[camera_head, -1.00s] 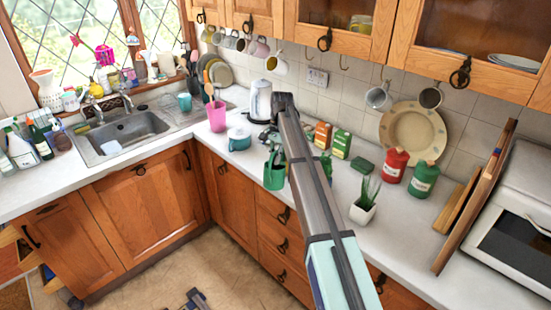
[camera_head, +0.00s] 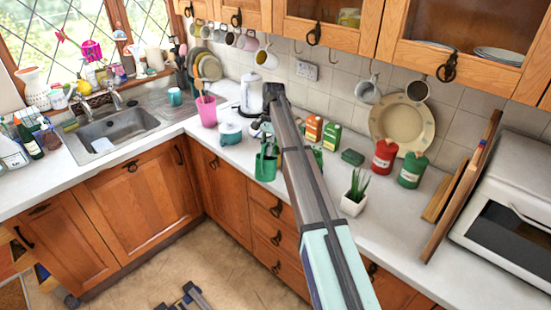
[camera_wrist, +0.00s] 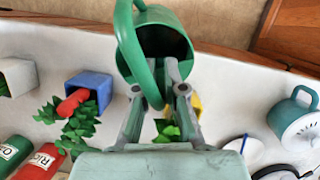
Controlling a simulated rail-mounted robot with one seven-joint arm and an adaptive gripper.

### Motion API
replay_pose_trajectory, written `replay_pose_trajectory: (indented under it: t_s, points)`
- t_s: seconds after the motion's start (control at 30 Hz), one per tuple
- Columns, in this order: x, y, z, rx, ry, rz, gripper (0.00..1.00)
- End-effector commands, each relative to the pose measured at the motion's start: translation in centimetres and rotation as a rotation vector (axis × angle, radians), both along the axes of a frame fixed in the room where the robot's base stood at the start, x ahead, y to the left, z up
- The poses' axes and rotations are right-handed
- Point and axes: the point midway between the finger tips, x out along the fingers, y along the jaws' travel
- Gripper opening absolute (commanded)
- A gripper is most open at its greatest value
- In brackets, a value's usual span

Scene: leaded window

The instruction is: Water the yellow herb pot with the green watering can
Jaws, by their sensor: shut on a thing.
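The green watering can (camera_wrist: 130,45) hangs in my gripper (camera_wrist: 165,78), which is shut on its handle. In the head view the can (camera_head: 265,169) is in front of the counter's front edge, left of my arm. In the wrist view its open top faces the camera; I cannot make out the spout. The yellow herb pot (camera_wrist: 196,106) shows only as a small patch behind my gripper, with green leaves (camera_wrist: 166,131) between the fingers. My gripper and the can hide most of it. In the head view I cannot see the yellow pot.
A blue pot (camera_wrist: 92,82) with a leafy plant stands left of the yellow pot, a red object across it. A white succulent pot (camera_head: 354,205) and canisters (camera_head: 384,157) stand right.

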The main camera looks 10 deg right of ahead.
Motion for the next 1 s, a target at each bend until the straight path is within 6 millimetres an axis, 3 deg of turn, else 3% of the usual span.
replay_pose_trajectory:
  t_s: [1.0]
  points:
    - [0.27, -0.11, 0.92, 0.026, 0.054, 0.0, 0.0]
